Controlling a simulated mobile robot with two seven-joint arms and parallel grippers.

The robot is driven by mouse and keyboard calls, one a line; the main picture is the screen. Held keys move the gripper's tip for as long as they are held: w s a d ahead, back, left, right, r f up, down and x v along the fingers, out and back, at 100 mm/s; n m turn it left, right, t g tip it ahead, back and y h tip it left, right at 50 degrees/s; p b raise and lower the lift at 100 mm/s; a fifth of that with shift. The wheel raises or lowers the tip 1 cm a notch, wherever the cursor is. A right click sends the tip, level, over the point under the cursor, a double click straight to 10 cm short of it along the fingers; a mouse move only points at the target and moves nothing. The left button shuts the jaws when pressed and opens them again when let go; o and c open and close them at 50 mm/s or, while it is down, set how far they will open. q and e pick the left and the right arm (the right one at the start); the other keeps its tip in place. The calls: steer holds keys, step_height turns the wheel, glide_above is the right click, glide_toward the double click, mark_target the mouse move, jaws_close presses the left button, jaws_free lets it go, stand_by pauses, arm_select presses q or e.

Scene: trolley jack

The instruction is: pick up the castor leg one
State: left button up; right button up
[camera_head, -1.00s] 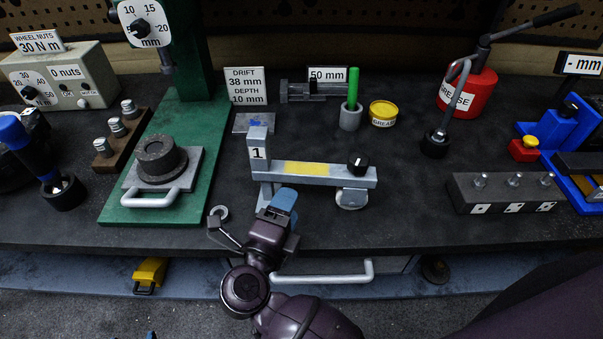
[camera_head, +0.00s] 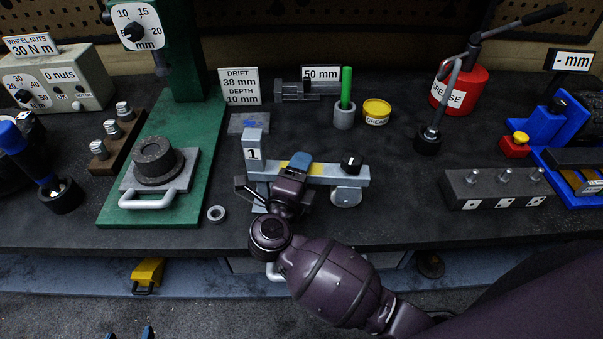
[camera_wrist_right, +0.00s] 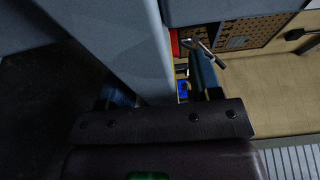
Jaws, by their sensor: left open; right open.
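Castor leg one (camera_head: 330,173) is a grey bar on the bench, with an upright block labelled "1" at its left end. It has a yellow patch, a black knob and a wheel under its right end. My right gripper (camera_head: 296,163) is over the bar's middle and hides part of the yellow patch. In the right wrist view the open fingers (camera_wrist_right: 160,95) are on either side of a large grey surface, apparently the leg (camera_wrist_right: 125,45); contact cannot be told. Only the blue fingertips of my left gripper (camera_head: 130,334) show, spread apart at the bottom edge.
A green press (camera_head: 215,140) stands left of the leg, with a small metal ring (camera_head: 216,213) beside its base. Behind the leg are a grey cup (camera_head: 344,117) with a green stick and a yellow grease tin (camera_head: 376,112). Bench right of the leg is clear up to a stud block (camera_head: 495,188).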

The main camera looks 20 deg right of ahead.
steer(key=c, duration=0.7)
jaws_close()
arm_select(q)
steer(key=shift+s+f, duration=0.15)
steer(key=shift+s, duration=0.15)
arm_select(e)
steer(key=shift+r, duration=0.1)
steer(key=shift+r+p, duration=0.7)
steer(key=shift+r, duration=0.05)
step_height(320, 180, up, 5)
steer(key=p, duration=0.4)
steer(key=shift+f+p, duration=0.2)
steer(key=shift+p, duration=0.15)
arm_select(q)
steer(key=r, duration=0.2)
steer(key=s+r, duration=0.1)
steer(key=r, duration=0.1)
steer(key=shift+a, duration=0.15)
arm_select(e)
step_height(320, 180, up, 14)
steer(key=shift+f, duration=0.2)
